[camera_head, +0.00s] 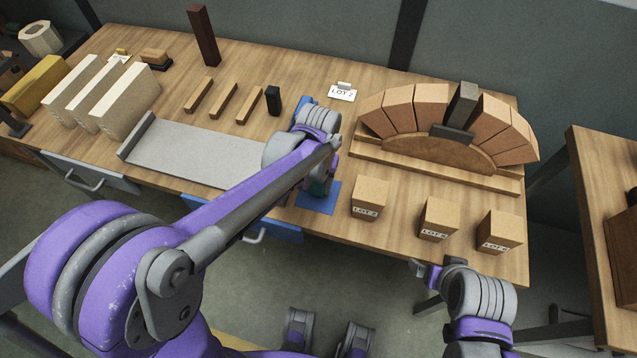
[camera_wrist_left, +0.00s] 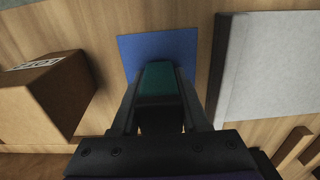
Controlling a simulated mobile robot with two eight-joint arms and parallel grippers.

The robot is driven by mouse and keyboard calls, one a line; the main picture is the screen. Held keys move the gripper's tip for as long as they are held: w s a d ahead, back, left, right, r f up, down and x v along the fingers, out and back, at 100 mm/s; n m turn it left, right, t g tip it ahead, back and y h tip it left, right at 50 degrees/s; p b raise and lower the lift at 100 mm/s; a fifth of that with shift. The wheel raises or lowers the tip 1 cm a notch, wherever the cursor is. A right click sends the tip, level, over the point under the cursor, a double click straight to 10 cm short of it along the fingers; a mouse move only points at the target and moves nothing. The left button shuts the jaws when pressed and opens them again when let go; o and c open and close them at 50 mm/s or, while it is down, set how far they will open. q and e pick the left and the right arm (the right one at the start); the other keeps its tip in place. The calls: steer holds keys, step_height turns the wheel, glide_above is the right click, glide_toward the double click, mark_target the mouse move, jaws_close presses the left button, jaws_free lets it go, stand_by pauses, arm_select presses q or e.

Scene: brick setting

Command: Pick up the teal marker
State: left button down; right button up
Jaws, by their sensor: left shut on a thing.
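The teal marker (camera_wrist_left: 158,80) is a blocky teal piece between the two dark fingers of my left gripper (camera_wrist_left: 158,97) in the left wrist view. The gripper is shut on it. Behind it is a flat blue mat (camera_wrist_left: 187,45) on the wooden table; I cannot tell whether the marker touches the mat. In the head view the mat (camera_head: 320,199) lies near the table's front edge, and my left arm hides most of the marker and gripper. My right gripper (camera_head: 426,273) hangs off the table's front edge, and its jaw state is unclear.
A labelled box (camera_head: 369,198) stands close right of the mat, with two more boxes beyond. A grey tray (camera_head: 185,152) lies to the left. A brick arch (camera_head: 447,120) stands at the back right. A black block (camera_head: 273,100) and small wooden strips are behind.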

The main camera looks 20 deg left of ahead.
arm_select(q)
steer(key=shift+r, duration=0.1)
step_height(320, 180, up, 10)
steer(key=shift+f+p, duration=0.1)
steer(key=shift+p, duration=0.4)
